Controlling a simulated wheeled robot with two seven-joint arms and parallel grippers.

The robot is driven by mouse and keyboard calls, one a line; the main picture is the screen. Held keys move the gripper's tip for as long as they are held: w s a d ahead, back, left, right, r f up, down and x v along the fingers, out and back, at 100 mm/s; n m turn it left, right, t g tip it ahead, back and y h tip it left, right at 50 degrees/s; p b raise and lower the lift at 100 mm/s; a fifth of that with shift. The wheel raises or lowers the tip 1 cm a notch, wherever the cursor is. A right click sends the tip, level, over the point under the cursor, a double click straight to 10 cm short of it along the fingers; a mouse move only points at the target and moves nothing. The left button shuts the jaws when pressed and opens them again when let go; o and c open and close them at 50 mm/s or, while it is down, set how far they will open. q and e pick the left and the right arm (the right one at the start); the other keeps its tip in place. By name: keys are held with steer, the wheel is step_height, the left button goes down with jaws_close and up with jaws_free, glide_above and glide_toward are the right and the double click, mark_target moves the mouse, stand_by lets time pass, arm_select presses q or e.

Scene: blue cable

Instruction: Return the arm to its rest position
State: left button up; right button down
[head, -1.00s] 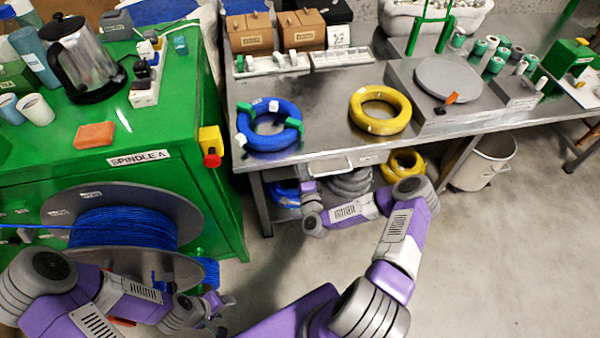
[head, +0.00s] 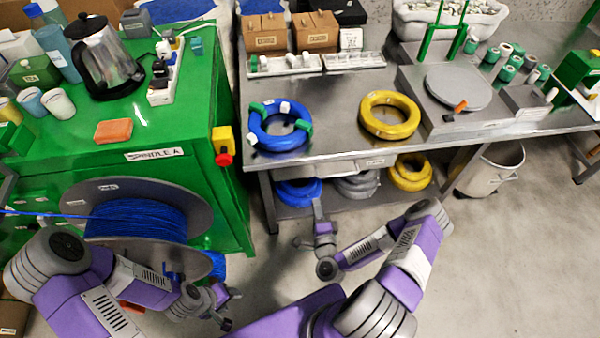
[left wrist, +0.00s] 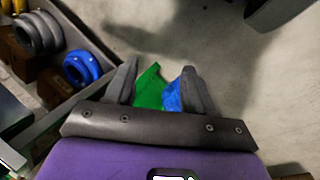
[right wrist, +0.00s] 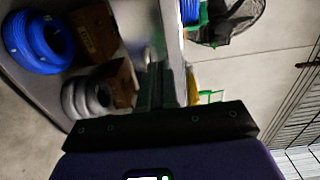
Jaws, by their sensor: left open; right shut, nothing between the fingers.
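My left gripper (head: 231,308) hangs low beside the blue cable spool (head: 136,222). In the left wrist view its fingers (left wrist: 161,88) are apart, and bits of green and blue show in the gap, seemingly behind the fingers. My right gripper (head: 317,210) is in front of the workbench, near its lower shelf, with its arm bent over from the right. In the right wrist view its fingers (right wrist: 167,85) are together and empty. Neither gripper carries any cable. A blue cable coil (head: 279,127) with green and white ties lies on the bench, left of a yellow coil (head: 389,115).
The green spindle cabinet (head: 185,185) stands at left with a kettle (head: 105,58) and cups on top. The steel workbench (head: 335,135) has coils on its lower shelf near my right gripper. A bin (head: 490,170) stands under it. Open floor (head: 500,270) lies at right.

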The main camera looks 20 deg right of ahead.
steer(key=shift+a, duration=0.15)
steer(key=s+a+f+n+g+y+p, duration=0.2)
steer(key=a+f+n+g+y+p, duration=0.15)
steer(key=a+n+g+y, duration=0.7)
steer(key=s+a+r+n+g+p, duration=0.1)
steer(key=s+a+n+g, duration=0.1)
steer(key=s+n+g, duration=0.1)
steer(key=s+a+n+g+h+p, duration=0.1)
steer(key=s+a+n+g, duration=0.2)
steer(key=s+n, duration=0.2)
steer(key=shift+s+a+r, duration=0.35)
steer(key=shift+s, duration=1.2)
